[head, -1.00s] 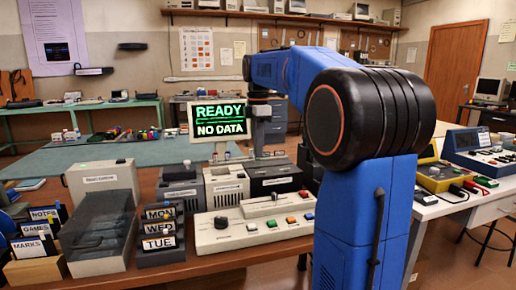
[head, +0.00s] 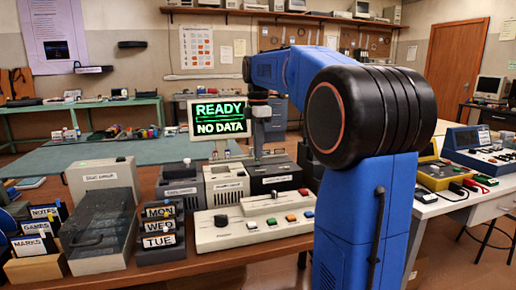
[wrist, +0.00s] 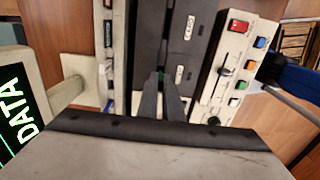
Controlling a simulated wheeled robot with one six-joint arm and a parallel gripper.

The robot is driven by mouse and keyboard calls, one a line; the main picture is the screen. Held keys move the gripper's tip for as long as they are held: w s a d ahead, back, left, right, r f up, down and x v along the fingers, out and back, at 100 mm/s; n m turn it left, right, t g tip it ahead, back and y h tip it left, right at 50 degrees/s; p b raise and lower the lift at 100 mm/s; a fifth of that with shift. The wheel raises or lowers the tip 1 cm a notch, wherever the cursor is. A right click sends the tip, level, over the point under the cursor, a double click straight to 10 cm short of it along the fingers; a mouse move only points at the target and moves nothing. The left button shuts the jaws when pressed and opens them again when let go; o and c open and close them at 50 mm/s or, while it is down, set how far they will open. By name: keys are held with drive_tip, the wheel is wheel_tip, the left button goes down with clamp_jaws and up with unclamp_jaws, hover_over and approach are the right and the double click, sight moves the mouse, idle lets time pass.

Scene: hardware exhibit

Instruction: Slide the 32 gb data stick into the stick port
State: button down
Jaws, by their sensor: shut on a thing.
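My gripper (wrist: 163,82) points down at a dark box (wrist: 150,45) in the wrist view. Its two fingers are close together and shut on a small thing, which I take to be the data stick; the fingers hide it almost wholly. In the head view the gripper hangs over the back of the dark box (head: 275,180), beside the screen. I cannot make out the stick port or tell whether the stick touches the box. The screen (head: 218,118) reads READY, NO DATA.
A control panel (head: 250,222) with coloured buttons stands in front of the dark box. Grey boxes (head: 227,186) stand to its left. Card racks (head: 160,232) and a lidded case (head: 98,228) fill the table's left. My blue arm covers the right side.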

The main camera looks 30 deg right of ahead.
drive_tip(key=shift+f, duration=0.2)
idle(0.5)
drive_tip(key=shift+f, duration=1.15)
drive_tip(key=c, duration=1.8)
unclamp_jaws()
drive_tip(key=shift+c, duration=0.2)
drive_tip(key=shift+r, duration=4.05)
